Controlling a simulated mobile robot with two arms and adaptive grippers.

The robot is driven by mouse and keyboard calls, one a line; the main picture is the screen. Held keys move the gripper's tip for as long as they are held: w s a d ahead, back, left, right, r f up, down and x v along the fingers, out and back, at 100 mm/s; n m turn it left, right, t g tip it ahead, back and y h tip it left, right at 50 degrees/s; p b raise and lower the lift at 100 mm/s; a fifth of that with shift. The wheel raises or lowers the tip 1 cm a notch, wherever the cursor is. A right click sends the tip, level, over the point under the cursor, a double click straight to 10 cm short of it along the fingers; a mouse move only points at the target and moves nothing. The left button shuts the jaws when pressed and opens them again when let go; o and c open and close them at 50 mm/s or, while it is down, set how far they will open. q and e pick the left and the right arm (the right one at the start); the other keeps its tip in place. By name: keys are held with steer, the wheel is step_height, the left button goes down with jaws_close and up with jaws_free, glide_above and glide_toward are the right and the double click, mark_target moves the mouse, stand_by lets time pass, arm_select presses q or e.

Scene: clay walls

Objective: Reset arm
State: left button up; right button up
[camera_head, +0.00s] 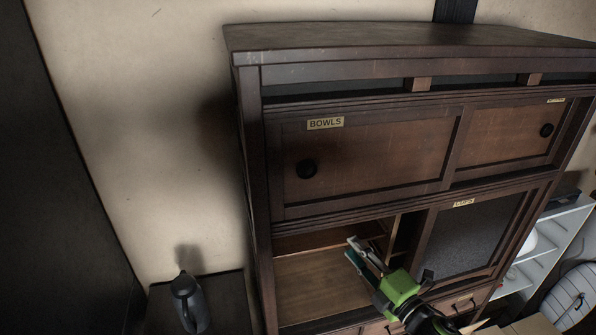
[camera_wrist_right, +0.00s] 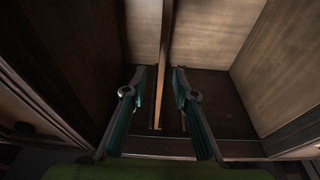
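My right gripper (camera_head: 358,249) has a green body and reaches in from the bottom right to the open lower compartment of the dark wooden cabinet (camera_head: 395,36). In the right wrist view the two fingers (camera_wrist_right: 159,72) stand apart with nothing held between them. A thin upright wooden divider (camera_wrist_right: 166,40) shows between and beyond the fingers, inside the compartment. I cannot tell whether the fingers touch any wood. My left gripper is not in view.
The upper sliding door labelled BOWLS (camera_head: 375,155) is closed. A mesh-like panel (camera_head: 470,240) is at the lower right. A dark kettle (camera_head: 187,302) stands on a low dark stand (camera_head: 232,298) at left. White shelves (camera_head: 540,262) are at far right.

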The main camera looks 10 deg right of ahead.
steer(key=s+d+f+m+g+h, duration=0.1)
steer(key=s+f+m+g+h, duration=0.65)
steer(key=s+m, duration=0.5)
steer(key=s+a+f+m+g+y, duration=0.1)
steer(key=s+a+f+m+g, duration=0.25)
steer(key=s, duration=0.55)
steer(key=s+a+f+m+g+y, duration=0.1)
steer(key=s+a+f+m+g, duration=0.2)
steer(key=s, duration=0.5)
steer(key=s+f+g, duration=0.1)
steer(key=s+f, duration=0.1)
steer(key=f, duration=1.2)
steer(key=s+f, duration=0.2)
steer(key=f, duration=1.1)
steer(key=s+d+f+g+b, duration=0.1)
steer(key=s+d+f, duration=0.1)
steer(key=s+f, duration=1.3)
steer(key=shift+s+f, duration=0.4)
steer(key=shift+s, duration=0.15)
